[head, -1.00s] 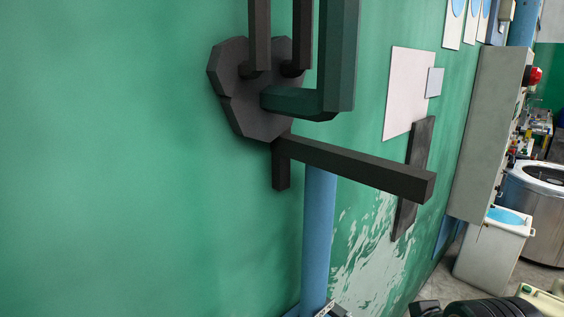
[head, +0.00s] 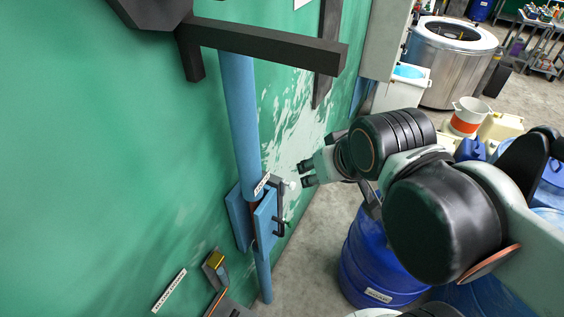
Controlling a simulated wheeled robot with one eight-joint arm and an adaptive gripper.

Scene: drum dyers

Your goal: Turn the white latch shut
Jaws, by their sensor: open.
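A small white knob-like piece (head: 292,184), which looks like the white latch, shows beside a blue box (head: 265,222) on the blue wall pipe. It is too small to tell how it is turned. The box has blue panels with a dark strip between them, a dark handle on its right side and a white label on top. My gripper (head: 305,173) is open and empty, just right of the white piece, its fingertips pointing left towards it. A small gap seems to lie between them, but depth is hard to judge.
A dark bar (head: 265,42) juts from the green wall above. A brass-coloured piece (head: 216,260) sits low on the wall at left. A blue drum (head: 375,262) stands below my arm. A steel drum machine (head: 448,65) is at the back. Bare floor lies between wall and drum.

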